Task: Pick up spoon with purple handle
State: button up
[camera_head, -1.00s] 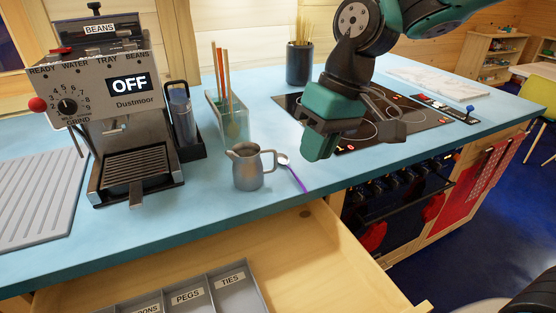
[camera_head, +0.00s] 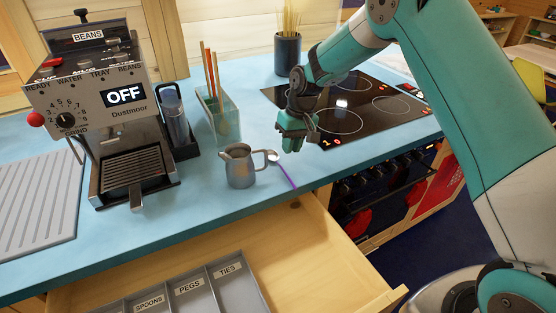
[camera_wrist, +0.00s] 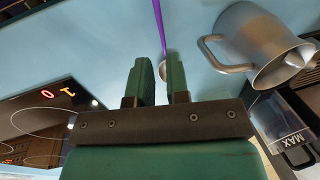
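The spoon with a purple handle (camera_head: 287,177) lies on the blue counter, its bowl beside the handle of a metal jug (camera_head: 240,167) and its handle running to the counter's front edge. In the wrist view the purple handle (camera_wrist: 160,27) runs up from the fingertips; the bowl is partly hidden behind a finger. My gripper (camera_head: 292,147) points down just right of the spoon's bowl, above the counter. In the wrist view its two green fingers (camera_wrist: 159,75) are apart with nothing held between them.
The jug (camera_wrist: 263,47) stands close on the right in the wrist view. A hob (camera_head: 350,110) lies behind my gripper. A glass holder (camera_head: 218,118) with sticks and a coffee machine stand left. An open drawer (camera_head: 320,255) with a labelled tray is below the counter.

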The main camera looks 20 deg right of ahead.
aim_at(284, 171)
jog(key=shift+a+f+p, duration=0.25)
jog(key=shift+f+p, duration=0.25)
jog(key=shift+f, duration=0.75)
jog(key=shift+a+f+p, duration=0.3)
jog(key=shift+f+p, duration=0.2)
jog(key=shift+f, duration=0.8)
jog(key=shift+a+f+p, duration=0.25)
jog(key=shift+f+p, duration=0.25)
jog(key=shift+f, duration=0.75)
grip_shut()
